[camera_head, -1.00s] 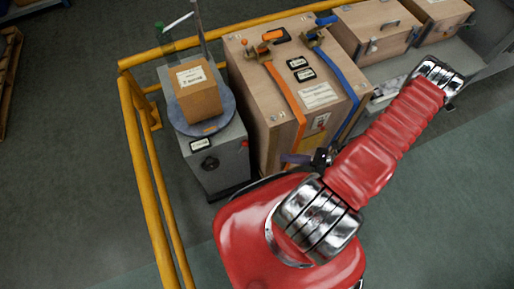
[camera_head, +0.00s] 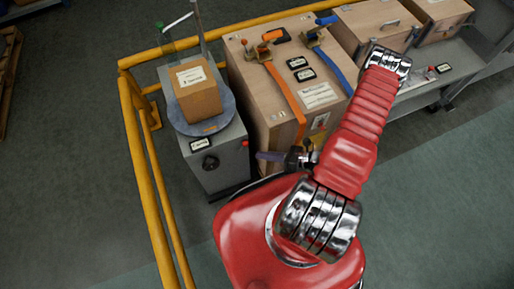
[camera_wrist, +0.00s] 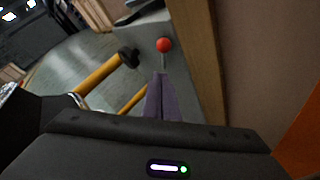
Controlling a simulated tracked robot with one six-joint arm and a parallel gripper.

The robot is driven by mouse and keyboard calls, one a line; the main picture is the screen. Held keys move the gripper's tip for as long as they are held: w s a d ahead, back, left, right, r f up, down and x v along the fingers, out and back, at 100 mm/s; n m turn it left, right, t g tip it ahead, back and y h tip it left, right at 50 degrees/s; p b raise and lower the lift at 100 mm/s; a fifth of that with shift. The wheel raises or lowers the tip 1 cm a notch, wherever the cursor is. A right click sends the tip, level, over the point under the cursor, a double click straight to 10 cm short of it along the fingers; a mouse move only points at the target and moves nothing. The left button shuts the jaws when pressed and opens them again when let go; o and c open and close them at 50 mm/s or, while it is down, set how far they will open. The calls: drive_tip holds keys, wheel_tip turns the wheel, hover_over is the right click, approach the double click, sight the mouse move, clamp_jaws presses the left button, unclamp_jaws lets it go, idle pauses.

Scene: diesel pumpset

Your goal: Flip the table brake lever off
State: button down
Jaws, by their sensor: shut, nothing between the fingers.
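The brake lever is a short pale stem with a red ball knob (camera_head: 245,144) on the grey cabinet (camera_head: 222,168) under the round turntable (camera_head: 227,104). In the wrist view the red knob (camera_wrist: 164,45) stands just beyond my fingertips, with its stem running down toward them. My gripper (camera_head: 260,155) has purple fingers, shut together and empty, pointing left at the lever from its right. In the wrist view the fingertips (camera_wrist: 160,76) lie just below the stem; I cannot tell whether they touch it. A cardboard box (camera_head: 198,98) sits on the turntable.
A large wooden crate (camera_head: 286,85) with orange and blue straps stands close right of the cabinet. A black knob (camera_head: 211,162) is on the cabinet's front. Yellow railing (camera_head: 146,170) runs along the left and back. The green floor (camera_head: 430,190) at right is clear.

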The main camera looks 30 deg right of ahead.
sight(242, 148)
drive_tip(key=shift+w+a+r, duration=0.25)
drive_tip(key=shift+w, duration=0.3)
drive_tip(key=shift+w+a+r, duration=0.25)
drive_tip(key=shift+w, duration=0.3)
drive_tip(key=shift+w+a+r, duration=0.25)
drive_tip(key=shift+w, duration=0.3)
